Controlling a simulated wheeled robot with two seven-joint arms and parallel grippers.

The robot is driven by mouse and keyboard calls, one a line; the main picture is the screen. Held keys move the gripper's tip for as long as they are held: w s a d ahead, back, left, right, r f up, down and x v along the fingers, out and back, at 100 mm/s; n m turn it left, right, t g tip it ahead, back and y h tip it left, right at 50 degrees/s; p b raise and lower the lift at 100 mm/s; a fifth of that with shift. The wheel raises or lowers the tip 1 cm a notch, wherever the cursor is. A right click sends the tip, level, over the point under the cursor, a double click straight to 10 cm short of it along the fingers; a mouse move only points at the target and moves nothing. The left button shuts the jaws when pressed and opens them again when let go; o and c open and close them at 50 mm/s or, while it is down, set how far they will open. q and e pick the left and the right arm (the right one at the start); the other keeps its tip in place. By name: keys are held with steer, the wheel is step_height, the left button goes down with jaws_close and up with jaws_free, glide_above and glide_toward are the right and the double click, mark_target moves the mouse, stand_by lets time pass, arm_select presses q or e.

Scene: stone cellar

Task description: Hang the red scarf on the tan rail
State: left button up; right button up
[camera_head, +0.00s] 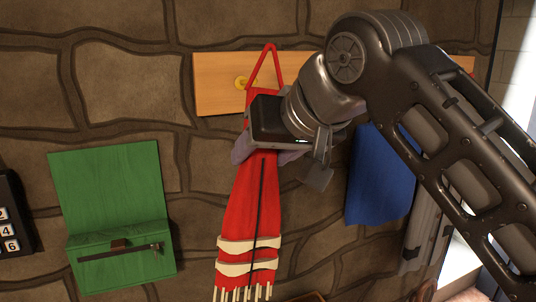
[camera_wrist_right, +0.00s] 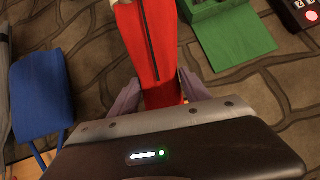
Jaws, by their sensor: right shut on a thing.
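The red scarf (camera_head: 247,195) hangs down in front of the stone wall, with white bands and a fringe at its lower end. A red loop (camera_head: 263,62) at its top lies in front of the tan rail (camera_head: 215,95). A yellow peg (camera_head: 240,82) on the rail shows just left of the loop's left strand; I cannot tell whether they touch. My right gripper (camera_head: 264,153) is shut on the scarf below the loop. In the right wrist view the scarf (camera_wrist_right: 151,42) runs between the two purple-grey fingers (camera_wrist_right: 157,94). My left gripper is out of view.
A green box with a raised back panel (camera_head: 105,185) is on the wall at left. A dark keypad (camera_head: 10,222) is at the left edge. A blue item (camera_head: 375,185) hangs right of the scarf, partly behind my right arm. My arm hides much of the rail's right part.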

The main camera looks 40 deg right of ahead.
steer(key=w+d+f+b, duration=0.1)
steer(key=w+d+f, duration=0.2)
steer(key=w, duration=0.6)
steer(key=shift+w+f, duration=0.25)
steer(key=shift+f, duration=0.25)
stand_by(0.4)
stand_by(0.5)
steer(key=o, duration=1.6)
steer(key=v, duration=0.7)
steer(key=shift+s+r, duration=0.2)
steer(key=shift+s, duration=0.15)
